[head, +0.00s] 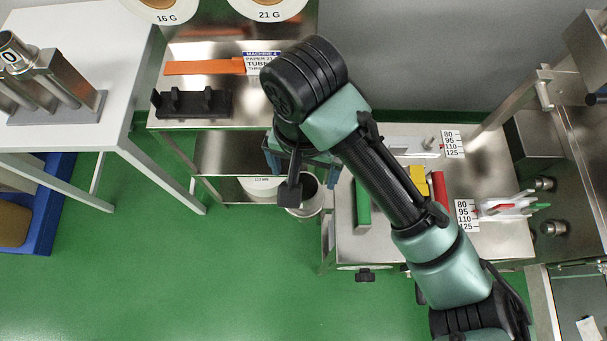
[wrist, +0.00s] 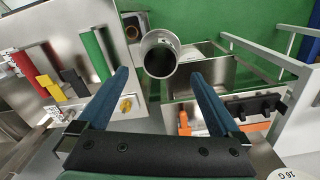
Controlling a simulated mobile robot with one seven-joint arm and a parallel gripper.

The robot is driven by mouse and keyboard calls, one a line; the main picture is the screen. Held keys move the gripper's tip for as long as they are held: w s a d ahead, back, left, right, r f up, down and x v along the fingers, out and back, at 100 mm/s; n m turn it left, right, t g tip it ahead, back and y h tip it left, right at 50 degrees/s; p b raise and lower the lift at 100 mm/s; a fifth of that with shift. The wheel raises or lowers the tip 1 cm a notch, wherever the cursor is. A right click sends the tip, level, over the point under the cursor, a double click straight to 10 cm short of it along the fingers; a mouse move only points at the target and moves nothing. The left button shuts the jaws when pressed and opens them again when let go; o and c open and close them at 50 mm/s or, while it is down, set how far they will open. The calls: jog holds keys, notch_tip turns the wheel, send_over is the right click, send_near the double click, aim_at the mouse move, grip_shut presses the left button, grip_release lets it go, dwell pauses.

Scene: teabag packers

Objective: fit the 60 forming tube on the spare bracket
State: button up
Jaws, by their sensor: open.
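My gripper (wrist: 160,76) is open, with its two blue fingers spread and nothing between the tips. In the head view my gripper (head: 302,172) hangs over the gap between the shelf unit and the machine table. A grey, open-ended cylinder (wrist: 151,42) with a dark inside shows beyond the fingers; I cannot tell whether it is a tube or a bin. A steel tube (head: 14,42) marked with a "0" stands in a metal holder at the left; the rest of its number is cut off. A black bracket-like rack (head: 190,105) sits on the shelf; I cannot tell if it is the spare bracket.
The white table (head: 128,95) is at left, with a blue crate (head: 50,215) below it. An orange strip (head: 200,68) lies on the shelf. Green (head: 363,205), yellow (head: 416,176) and red (head: 439,188) pieces are on the machine table. Green floor at lower left is clear.

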jog(key=shift+r+p, duration=0.4)
jog(key=shift+r, duration=2.4)
